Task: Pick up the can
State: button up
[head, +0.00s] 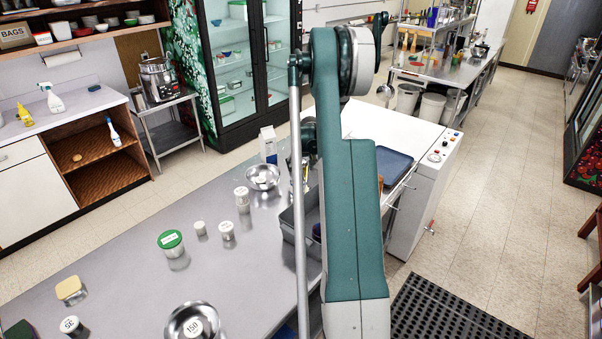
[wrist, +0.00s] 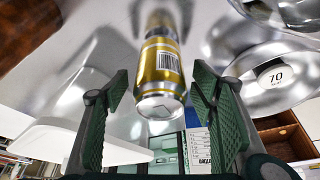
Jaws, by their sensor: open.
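The gold can (wrist: 160,68) with a barcode label is in the middle of the wrist view, its silver end towards the camera. My gripper (wrist: 158,98) is open, with one green-padded finger on each side of the can's near end. Gaps show between the can and both fingers, so it is not clasped. The can stands on or is close to the shiny metal surface, where its reflection shows. In the head view my arm hides the can and most of my gripper.
Metal bowls (wrist: 250,62) lie right of the can, one labelled 70. A white flat object (wrist: 75,138) is at left. In the head view, a carton (head: 268,143), a bowl (head: 262,178) and several jars stand on the steel counter (head: 130,285). A grey bin (head: 287,222) is beside my arm.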

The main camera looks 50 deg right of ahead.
jog(key=shift+c, duration=0.6)
jog(key=c, duration=1.1)
jog(key=shift+o, duration=0.2)
jog(key=shift+r, duration=0.1)
jog(key=shift+r, duration=4.95)
